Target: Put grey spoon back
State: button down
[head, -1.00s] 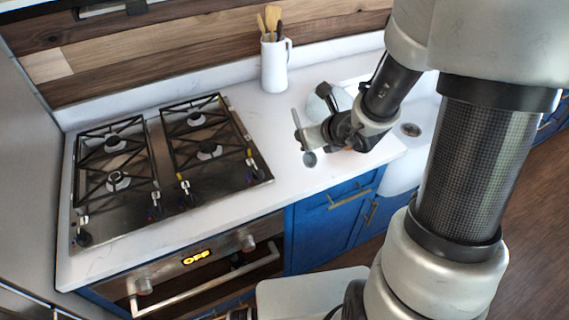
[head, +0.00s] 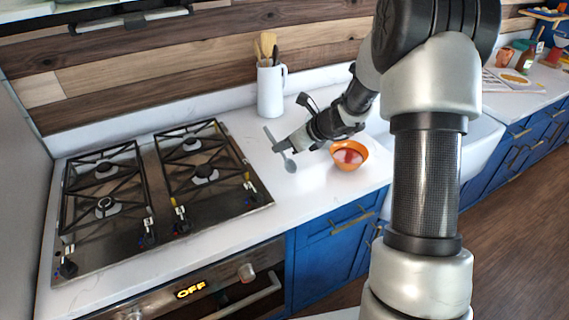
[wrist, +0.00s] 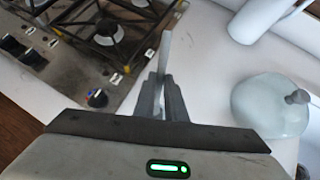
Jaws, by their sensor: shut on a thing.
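The grey spoon (head: 289,163) is held in my gripper (head: 277,147), which is shut on it. In the head view the spoon tilts, with its bowl end low and toward the front and its handle end up and back. In the wrist view the spoon (wrist: 165,55) sticks out beyond the fingers (wrist: 167,98). The gripper is above the white counter (head: 232,127), between the stove and an orange bowl. A white jug (head: 270,91) holding several utensils stands behind the gripper, against the wall; it also shows in the wrist view (wrist: 256,18).
The orange bowl (head: 357,161) with reddish contents stands right of the gripper, near the counter's front. The gas stove (head: 238,196) is at left. A sink (head: 480,146) lies at right. Counter around the spoon is clear.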

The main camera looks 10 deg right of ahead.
aim_at(285, 155)
jog(key=shift+f+b, duration=0.3)
jog(key=shift+f, duration=1.85)
jog(key=shift+f, duration=0.1)
jog(key=shift+f, duration=0.15)
jog(key=c, duration=1.8)
grip_release()
jog(key=shift+r, duration=0.35)
jog(key=v, duration=1.2)
jog(key=shift+p, duration=0.35)
jog(key=shift+s+f, duration=0.1)
jog(key=shift+s, duration=0.05)
